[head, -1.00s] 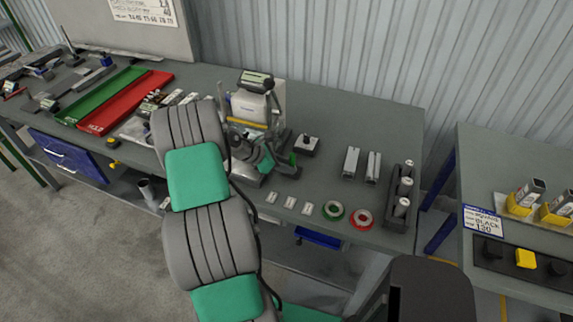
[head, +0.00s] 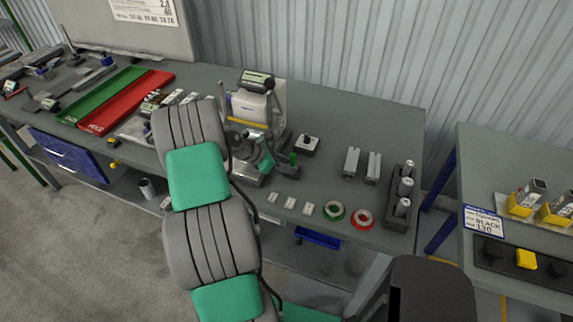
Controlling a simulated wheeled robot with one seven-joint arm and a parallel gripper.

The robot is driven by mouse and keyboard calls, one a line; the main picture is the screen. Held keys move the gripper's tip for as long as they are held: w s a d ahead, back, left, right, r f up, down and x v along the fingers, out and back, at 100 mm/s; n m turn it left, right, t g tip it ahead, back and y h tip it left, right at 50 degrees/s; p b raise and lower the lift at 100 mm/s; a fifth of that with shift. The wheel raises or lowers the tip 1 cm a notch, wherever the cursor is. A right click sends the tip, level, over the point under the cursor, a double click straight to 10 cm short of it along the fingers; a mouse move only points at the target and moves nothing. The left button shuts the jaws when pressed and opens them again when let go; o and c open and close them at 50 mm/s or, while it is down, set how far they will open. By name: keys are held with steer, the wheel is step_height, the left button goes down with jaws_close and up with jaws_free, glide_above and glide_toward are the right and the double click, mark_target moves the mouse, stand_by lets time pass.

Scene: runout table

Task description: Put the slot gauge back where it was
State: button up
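My arm rises in front of the bench, and its wrist end shows beside the bench-top instrument (head: 255,108). My gripper (head: 284,164) seems to be the small dark shape there, largely hidden; I cannot tell its finger state or whether it holds anything. A small green piece (head: 293,158) shows close to it. I cannot pick out the slot gauge for certain. Two grey metal blocks (head: 351,163) stand side by side on the bench to the right, apart from my gripper. A small block with a dark knob (head: 307,144) sits on a light plate nearer to it.
A green tray (head: 103,96) and a red tray (head: 132,101) lie at left. Small white tags (head: 290,203), a green ring (head: 334,211), a red ring (head: 362,218) and a dark rack (head: 399,212) with cylinders line the front right. The bench's back right is clear.

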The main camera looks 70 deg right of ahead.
steer(key=w+a+r+m+t+b, duration=0.1)
steer(key=w+a+r+t, duration=0.1)
steer(key=w+a+r, duration=0.5)
steer(key=w+a+r+m+t+b, duration=0.15)
steer(key=w+a+r, duration=0.35)
steer(key=w, duration=0.5)
steer(key=w+a+r+m+t+y, duration=0.1)
steer(key=w+a+r+t, duration=0.2)
steer(key=a, duration=0.5)
steer(key=w+a+r+m+t, duration=0.1)
steer(key=w+a+t, duration=0.1)
steer(key=w+a, duration=0.5)
steer(key=s+a+m+t+y, duration=0.1)
steer(key=s+a+y, duration=0.1)
steer(key=a, duration=1.1)
steer(key=s+a+r+m+t+y, duration=0.1)
steer(key=s+a+m+t+y, duration=0.1)
steer(key=a, duration=1.1)
steer(key=shift+s+a+r+y, duration=0.25)
steer(key=shift+s+y, duration=0.25)
steer(key=shift+s, duration=0.35)
steer(key=shift+m, duration=0.25)
